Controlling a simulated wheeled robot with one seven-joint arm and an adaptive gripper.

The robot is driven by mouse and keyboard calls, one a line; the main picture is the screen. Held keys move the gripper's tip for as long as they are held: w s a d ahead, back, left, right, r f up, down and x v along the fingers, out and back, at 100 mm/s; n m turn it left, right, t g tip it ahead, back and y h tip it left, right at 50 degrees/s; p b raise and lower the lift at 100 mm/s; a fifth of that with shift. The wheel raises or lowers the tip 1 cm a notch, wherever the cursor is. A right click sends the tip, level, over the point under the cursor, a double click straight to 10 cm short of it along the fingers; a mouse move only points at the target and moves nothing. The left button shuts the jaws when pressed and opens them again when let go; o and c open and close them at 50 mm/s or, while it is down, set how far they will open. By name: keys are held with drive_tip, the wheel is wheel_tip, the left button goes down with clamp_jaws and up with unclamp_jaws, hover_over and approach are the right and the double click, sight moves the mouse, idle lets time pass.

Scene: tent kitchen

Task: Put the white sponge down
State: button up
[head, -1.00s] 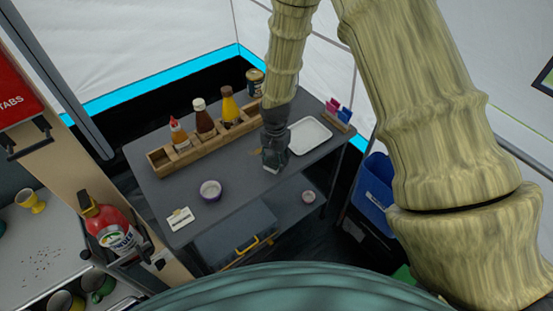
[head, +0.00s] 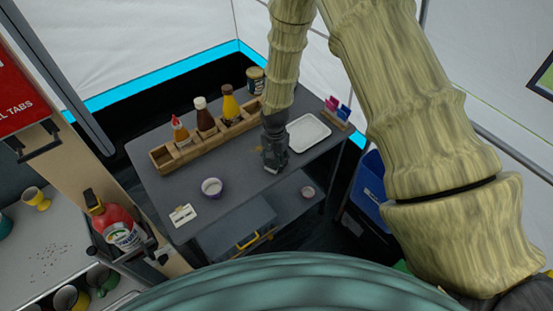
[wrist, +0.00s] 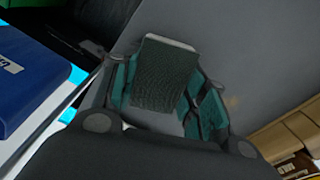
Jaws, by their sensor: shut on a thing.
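The sponge (wrist: 165,75) sits between the fingers of my gripper (wrist: 160,95) in the wrist view. It shows a dark, rough green-grey face and a thin pale edge at its far end. My gripper is shut on it. In the head view my gripper (head: 275,152) points down over the grey table (head: 165,190), just left of the white tray (head: 307,150). Only a small pale bit of the sponge (head: 271,170) shows below the fingers there. I cannot tell whether it touches the tabletop.
A wooden rack (head: 185,157) with several sauce bottles runs along the table's back. A purple-white bowl (head: 212,188) and a small white card (head: 183,215) stand at the front left. Bare tabletop lies between bowl and gripper. A blue bin (head: 370,188) is at the right.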

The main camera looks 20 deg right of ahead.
sight(276, 160)
drive_tip(key=shift+f, duration=0.15)
drive_tip(key=o, duration=1.1)
drive_tip(key=shift+r+b, duration=2)
drive_tip(key=shift+r, duration=4.2)
drive_tip(key=shift+d, duration=0.1)
